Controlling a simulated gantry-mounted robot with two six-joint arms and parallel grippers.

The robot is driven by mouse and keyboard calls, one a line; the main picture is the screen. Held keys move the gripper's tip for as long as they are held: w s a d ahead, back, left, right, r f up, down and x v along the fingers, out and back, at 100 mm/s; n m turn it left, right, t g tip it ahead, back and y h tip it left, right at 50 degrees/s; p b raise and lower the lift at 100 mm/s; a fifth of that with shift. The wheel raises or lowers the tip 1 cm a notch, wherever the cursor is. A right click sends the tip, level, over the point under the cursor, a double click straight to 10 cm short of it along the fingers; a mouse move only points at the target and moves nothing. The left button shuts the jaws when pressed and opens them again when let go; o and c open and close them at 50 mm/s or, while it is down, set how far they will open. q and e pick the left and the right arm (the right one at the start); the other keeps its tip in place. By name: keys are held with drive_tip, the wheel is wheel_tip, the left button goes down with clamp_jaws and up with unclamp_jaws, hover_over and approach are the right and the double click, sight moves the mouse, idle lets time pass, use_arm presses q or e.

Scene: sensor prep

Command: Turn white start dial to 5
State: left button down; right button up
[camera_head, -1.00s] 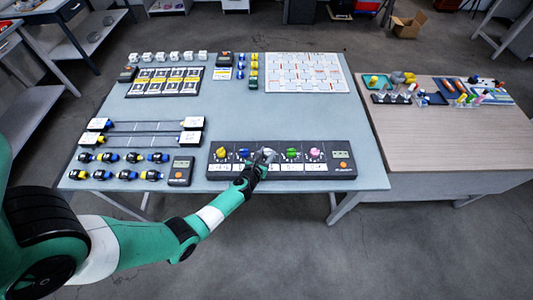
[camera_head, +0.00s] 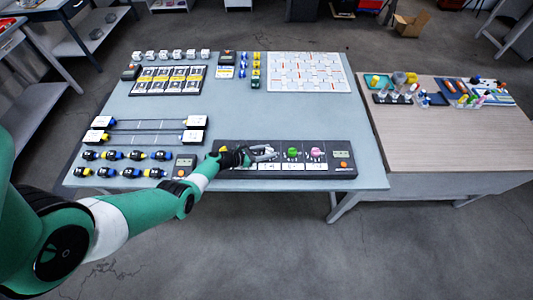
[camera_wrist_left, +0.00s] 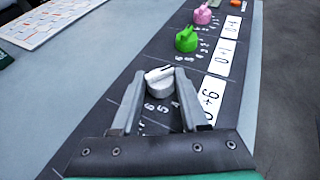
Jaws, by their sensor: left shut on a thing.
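The white dial (camera_wrist_left: 159,82) sits on a black control panel (camera_wrist_left: 118,98), between the fingers of my left gripper (camera_wrist_left: 158,92) in the left wrist view. The gripper is shut on it. Its raised ridge runs slantwise; I cannot tell which number it points at. White numerals, among them 6, 5 and 4, show on the panel between the fingers. The panel's left dials are hidden behind my arm. My right gripper is not in view.
A green dial (camera_head: 292,153) and a pink dial (camera_head: 316,153) stand right of the gripper, beside a small display (camera_head: 341,153). A handheld meter (camera_head: 185,165) lies left of the panel. The table (camera_head: 270,115) behind the panel is clear.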

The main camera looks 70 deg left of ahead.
use_arm(q)
drive_tip(key=shift+a+m+h+b, duration=0.15)
drive_tip(key=shift+m+h+b, duration=0.7)
drive_tip(key=shift+h, duration=0.25)
drive_tip(key=shift+c, duration=2.2)
unclamp_jaws()
drive_tip(key=shift+r, duration=0.1)
